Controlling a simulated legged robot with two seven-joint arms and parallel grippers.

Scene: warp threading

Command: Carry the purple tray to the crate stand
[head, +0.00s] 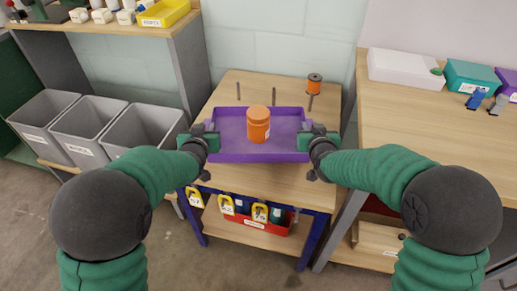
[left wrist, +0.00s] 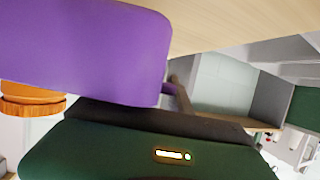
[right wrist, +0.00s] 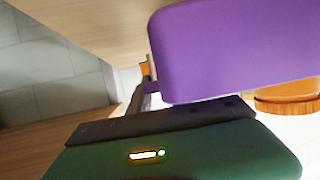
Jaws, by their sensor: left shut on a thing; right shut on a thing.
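The purple tray (head: 284,157) is held level between my two grippers, with an orange lidded jar (head: 258,131) standing upright in it. My left gripper (head: 207,141) is shut on the tray's left end, and my right gripper (head: 309,141) is shut on its right end. The tray's purple wall also fills much of the left wrist view (left wrist: 85,45) and the right wrist view (right wrist: 235,50). The jar's orange part shows at the edge of both wrist views. The tray is in front of a wooden-topped stand (head: 270,90) with upright pegs; the gap between them cannot be told.
An orange spool (head: 314,84) sits on a peg at the stand's back right. A red bin (head: 255,226) and yellow tags hang or sit below. Grey bins (head: 145,129) stand left. A wooden bench (head: 420,120) with a white box (head: 405,69) is close on the right.

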